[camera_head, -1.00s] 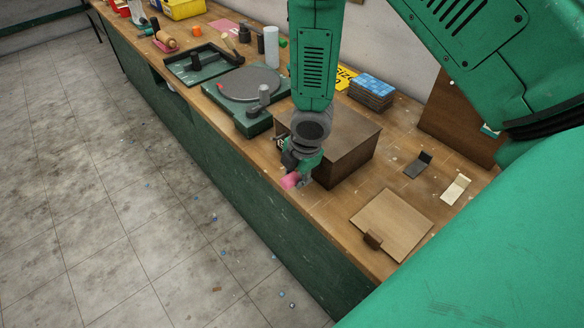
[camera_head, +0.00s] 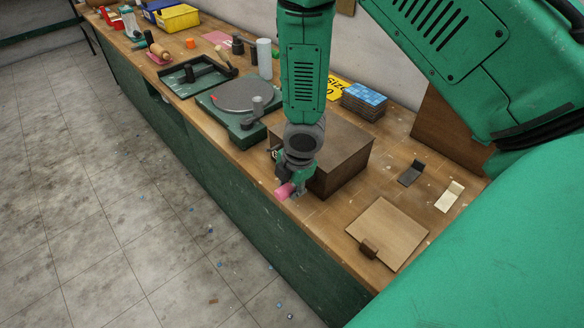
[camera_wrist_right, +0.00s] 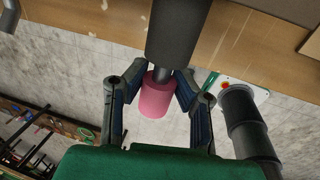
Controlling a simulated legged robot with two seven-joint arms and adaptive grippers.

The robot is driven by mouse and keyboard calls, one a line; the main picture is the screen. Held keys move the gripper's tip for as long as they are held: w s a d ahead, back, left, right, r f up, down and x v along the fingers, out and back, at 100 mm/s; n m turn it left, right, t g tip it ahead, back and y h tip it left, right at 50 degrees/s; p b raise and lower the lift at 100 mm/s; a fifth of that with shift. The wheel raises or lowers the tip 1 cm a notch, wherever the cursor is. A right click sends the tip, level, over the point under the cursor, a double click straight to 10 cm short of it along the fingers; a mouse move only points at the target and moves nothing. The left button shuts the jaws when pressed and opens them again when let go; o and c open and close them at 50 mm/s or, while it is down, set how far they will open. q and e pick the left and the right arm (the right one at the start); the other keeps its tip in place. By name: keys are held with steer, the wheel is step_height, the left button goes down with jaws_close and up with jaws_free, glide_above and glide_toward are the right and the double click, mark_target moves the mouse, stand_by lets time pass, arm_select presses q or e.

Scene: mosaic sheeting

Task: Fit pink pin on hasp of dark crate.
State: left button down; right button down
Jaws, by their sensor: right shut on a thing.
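The pink pin (camera_head: 284,191) is held at the tip of my right gripper (camera_head: 293,182), just off the near left face of the dark crate (camera_head: 347,166). In the right wrist view the pin's pink end (camera_wrist_right: 155,99) sits between both fingers of my right gripper (camera_wrist_right: 158,92), with a short grey part above it. A small metal fitting (camera_head: 275,154), perhaps the hasp, shows at the crate's left edge. My gripper and forearm hide most of that face, and I cannot tell whether the pin touches the hasp. My left gripper is out of view.
A flat board (camera_head: 390,230) with a small brown block lies right of the crate. A dark bracket (camera_head: 411,173) and a cream bracket (camera_head: 449,196) lie behind it. A green turntable (camera_head: 240,103) stands left of the crate. Blue tiles (camera_head: 364,98) are stacked behind. The bench edge is close.

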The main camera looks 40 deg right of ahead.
mark_target(283, 193)
steer(key=shift+s+a, duration=0.1)
steer(key=shift+a, duration=1.3)
steer(key=shift+r+p, duration=0.15)
steer(key=shift+p, duration=0.15)
steer(key=shift+d, duration=0.25)
steer(key=shift+d+p, duration=0.65)
steer(key=shift+d, duration=1.25)
steer(key=shift+a, duration=0.1)
steer(key=shift+a, duration=2.1)
